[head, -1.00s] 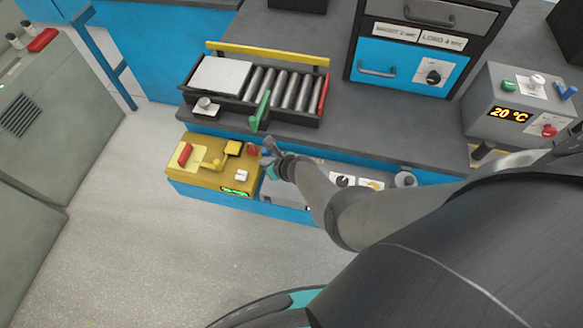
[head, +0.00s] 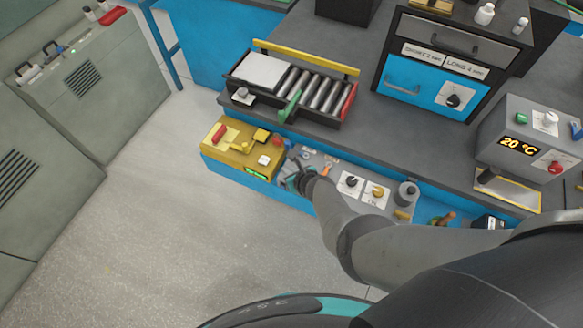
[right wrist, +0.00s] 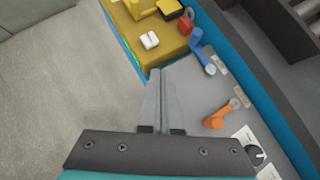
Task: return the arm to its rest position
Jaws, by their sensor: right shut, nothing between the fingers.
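My right arm reaches from the lower right of the head view toward the low control panel. My right gripper (head: 293,165) is at its end, beside the yellow box (head: 238,150). In the right wrist view the gripper's two fingers (right wrist: 160,100) lie together with nothing between them. They are above the edge of the grey panel (right wrist: 190,90), next to the yellow box's near corner. I cannot tell from these views how high the fingers are above the panel. My left gripper is not in view.
The panel carries a blue lever (right wrist: 203,61), an orange lever (right wrist: 219,118) and a black knob (head: 351,181). A roller tray (head: 300,93) with a green lever sits on the bench behind. A grey 20 °C unit (head: 525,140) stands right. Open floor (head: 180,230) lies left.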

